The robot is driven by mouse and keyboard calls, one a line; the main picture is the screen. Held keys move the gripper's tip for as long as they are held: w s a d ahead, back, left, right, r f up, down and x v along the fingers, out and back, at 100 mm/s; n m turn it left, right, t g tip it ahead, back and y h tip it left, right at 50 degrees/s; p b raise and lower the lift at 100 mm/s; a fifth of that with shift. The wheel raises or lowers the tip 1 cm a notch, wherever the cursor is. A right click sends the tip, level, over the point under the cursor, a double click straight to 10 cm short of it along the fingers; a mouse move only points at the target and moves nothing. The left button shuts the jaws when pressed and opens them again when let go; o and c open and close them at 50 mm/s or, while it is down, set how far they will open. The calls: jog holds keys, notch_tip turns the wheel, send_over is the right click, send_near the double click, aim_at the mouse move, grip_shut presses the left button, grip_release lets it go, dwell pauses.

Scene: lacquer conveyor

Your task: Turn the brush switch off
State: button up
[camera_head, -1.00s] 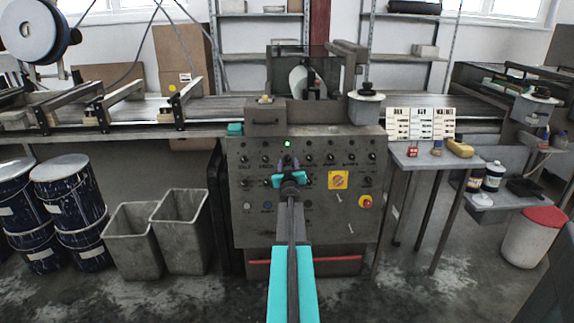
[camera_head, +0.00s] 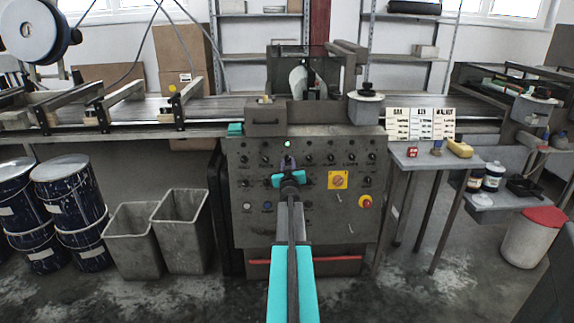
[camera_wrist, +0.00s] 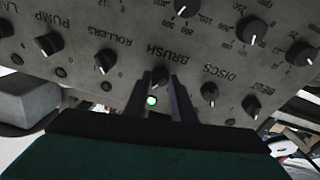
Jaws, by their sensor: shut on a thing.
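The brush switch (camera_wrist: 160,77) is a small dark rotary knob under the BRUSH label on the grey control panel (camera_head: 240,222). It shows between my gripper's fingertips in the wrist view, mostly hidden by them. My gripper (camera_head: 288,160) is shut on this knob, with a finger on each side; it also shows in the wrist view (camera_wrist: 160,80). A lit green lamp (camera_head: 287,144) sits just above the knob in the head view, and the lamp (camera_wrist: 152,100) shows between the fingers in the wrist view. The knob's pointer direction is hidden.
Similar knobs flank it closely: the rollers knob (camera_wrist: 105,60) and the discs knob (camera_wrist: 209,92). A yellow-plated switch (camera_head: 338,180) and a red stop button (camera_head: 365,201) are on the panel's right. Grey bins (camera_head: 180,235) stand on the floor at left.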

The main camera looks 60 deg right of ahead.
jog(key=shift+d+r+n+p, duration=0.25)
jog(key=shift+n+p, duration=0.35)
jog(key=shift+p, duration=0.25)
jog(key=shift+n+p, duration=0.5)
jog(key=shift+p, duration=0.1)
jog(key=n+p, duration=0.2)
jog(key=n+t+y+p, duration=0.1)
jog(key=n+p, duration=0.1)
jog(key=shift+s+d+r, duration=0.15)
jog(key=shift+d, duration=0.05)
jog(key=n+y+p, duration=0.1)
jog(key=n+p, duration=0.2)
jog(key=n, duration=0.1)
jog(key=shift+s+t, duration=0.1)
jog(key=shift+t, duration=0.3)
jog(key=shift+d+n+p, duration=0.1)
jog(key=shift+n+p, duration=0.75)
jog(key=shift+n, duration=0.95)
jog(key=o, duration=1.1)
jog(key=shift+c, duration=0.2)
jog(key=shift+f+y, duration=0.2)
jog(key=shift+y, duration=0.1)
